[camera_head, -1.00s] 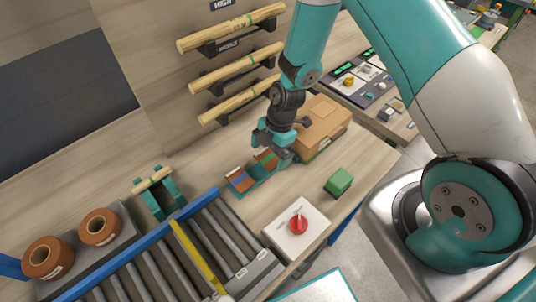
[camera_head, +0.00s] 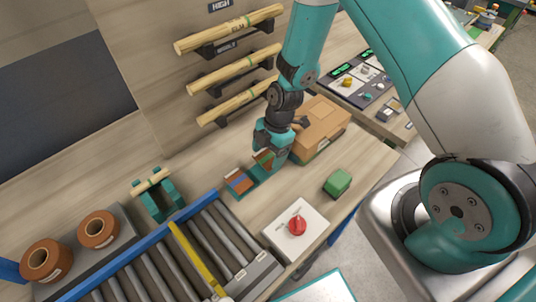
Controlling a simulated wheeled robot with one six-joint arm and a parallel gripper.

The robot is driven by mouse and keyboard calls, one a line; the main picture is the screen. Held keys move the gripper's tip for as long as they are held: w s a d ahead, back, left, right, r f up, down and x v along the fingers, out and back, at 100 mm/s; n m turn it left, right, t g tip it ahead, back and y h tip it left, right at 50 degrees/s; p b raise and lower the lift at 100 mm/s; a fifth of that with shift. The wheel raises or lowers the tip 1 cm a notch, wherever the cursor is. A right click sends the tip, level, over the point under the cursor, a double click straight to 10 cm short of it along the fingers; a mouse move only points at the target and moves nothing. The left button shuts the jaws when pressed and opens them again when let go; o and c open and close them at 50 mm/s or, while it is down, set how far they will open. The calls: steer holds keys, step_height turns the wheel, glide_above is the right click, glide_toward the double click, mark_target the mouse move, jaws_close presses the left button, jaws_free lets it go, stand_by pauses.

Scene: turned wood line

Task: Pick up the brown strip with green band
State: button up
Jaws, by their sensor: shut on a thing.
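My gripper (camera_head: 272,156) points down over the right part of a small teal tray (camera_head: 256,182). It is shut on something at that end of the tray. A brown strip (camera_head: 263,158) shows just left of the fingers, with green beside it. The fingers hide most of it, so I cannot tell whether its band is green or whether it has left the tray. Other strips, brown with blue (camera_head: 239,182), lie in the left part of the tray.
A cardboard box (camera_head: 322,125) stands close right of my gripper. A green block (camera_head: 338,182) and a white box with a red knob (camera_head: 297,226) are nearer the front edge. A roller conveyor (camera_head: 180,250) lies at left. Wooden rods (camera_head: 230,30) rest on wall brackets behind.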

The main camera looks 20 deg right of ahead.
mark_target(268, 157)
step_height(268, 157, up, 20)
steer(key=b, duration=0.3)
steer(key=shift+f+b, duration=0.2)
steer(key=shift+b, duration=0.15)
